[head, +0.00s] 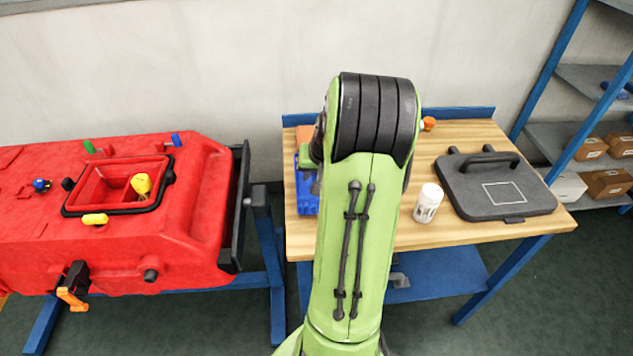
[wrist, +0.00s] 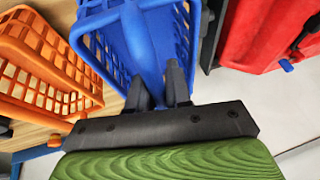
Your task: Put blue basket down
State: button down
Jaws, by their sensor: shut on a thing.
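The blue basket (wrist: 110,50) fills the upper middle of the wrist view. My gripper (wrist: 163,88) is shut on the blue basket, with its dark fingers around a blue upright part in the middle. In the head view a part of the blue basket (head: 306,197) shows at the left end of the wooden table (head: 470,135), left of my green arm. My arm hides the gripper there. I cannot tell whether the basket touches the table top.
An orange basket (wrist: 45,60) stands close beside the blue one. A red tank (head: 200,215) is left of the table. A white bottle (head: 428,203) and a dark lid (head: 495,185) are on the table's right. Shelves with boxes (head: 605,183) stand far right.

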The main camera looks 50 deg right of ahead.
jog(key=shift+f, duration=1.35)
jog(key=shift+f+b, duration=0.1)
jog(key=shift+b, duration=0.2)
jog(key=c, duration=1.1)
grip_release()
jog(key=shift+o, duration=0.2)
